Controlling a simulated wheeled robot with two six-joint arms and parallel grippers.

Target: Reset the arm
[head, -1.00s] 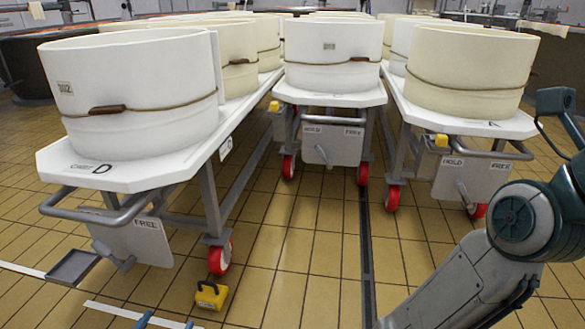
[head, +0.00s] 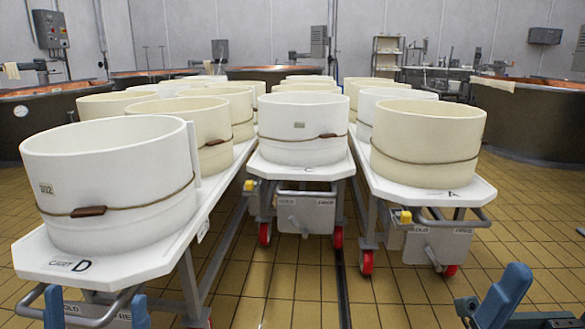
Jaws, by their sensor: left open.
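My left gripper (head: 97,303) is at the bottom left edge. Its two blue fingers stand apart with nothing between them, in front of the handle of cart D (head: 133,271). Part of my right gripper (head: 503,296) shows at the bottom right, a blue piece with grey parts beside it, cut off by the frame edge. I cannot tell whether it is open or shut. No held object shows at either one.
Carts with white and cream moulds stand in three rows: cart D at left, a middle cart (head: 301,171), cart A (head: 441,193) at right. Copper vats (head: 536,119) stand behind. Tiled floor (head: 392,291) is clear between the carts and at the right front.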

